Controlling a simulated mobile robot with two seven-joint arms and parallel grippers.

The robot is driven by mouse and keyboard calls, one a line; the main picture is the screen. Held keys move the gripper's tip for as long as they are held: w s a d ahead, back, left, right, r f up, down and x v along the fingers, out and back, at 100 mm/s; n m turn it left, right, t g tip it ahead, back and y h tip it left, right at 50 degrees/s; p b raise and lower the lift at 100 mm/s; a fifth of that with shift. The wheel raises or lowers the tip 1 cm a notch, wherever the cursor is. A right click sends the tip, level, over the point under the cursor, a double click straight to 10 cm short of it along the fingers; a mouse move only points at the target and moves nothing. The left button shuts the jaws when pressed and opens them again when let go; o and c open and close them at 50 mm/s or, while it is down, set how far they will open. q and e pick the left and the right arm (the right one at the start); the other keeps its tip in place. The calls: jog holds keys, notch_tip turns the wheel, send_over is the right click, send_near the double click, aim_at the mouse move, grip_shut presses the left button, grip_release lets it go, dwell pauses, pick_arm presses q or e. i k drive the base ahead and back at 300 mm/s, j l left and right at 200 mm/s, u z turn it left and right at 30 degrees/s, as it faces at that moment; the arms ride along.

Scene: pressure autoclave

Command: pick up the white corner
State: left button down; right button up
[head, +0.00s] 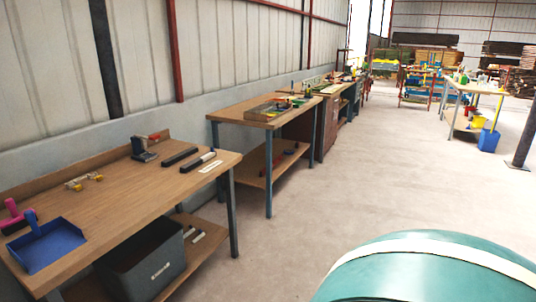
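No piece can be clearly made out as the white corner. A flat pale piece (211,166) lies near the right end of the nearest workbench (130,205). Small white pieces (197,237) lie on that bench's lower shelf, right of a dark grey bin (145,262). They are too small to tell their shape. Neither of my grippers is in view.
A blue dustpan (47,247), a pink-handled item (14,212) and dark bars (180,156) lie on the near bench. More benches (262,112) line the wall. A rounded teal body with a white band (425,270) fills the lower right. Central floor is clear.

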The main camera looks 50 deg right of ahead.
aim_at(211, 154)
jog(key=z, duration=1.3)
jog(key=u, duration=0.4)
jog(key=l+u, duration=0.1)
jog(key=u, duration=0.75)
jog(key=k+l+u, duration=0.1)
jog(key=u, duration=0.75)
jog(key=z, duration=2)
jog(key=u, duration=0.25)
jog(key=i+l+u, duration=0.15)
jog(key=u, duration=0.2)
jog(key=i+l+u, duration=0.2)
jog(key=u, duration=0.15)
jog(key=i+l+u, duration=0.15)
jog(key=u, duration=0.2)
jog(key=k+l, duration=0.05)
jog(key=l, duration=0.05)
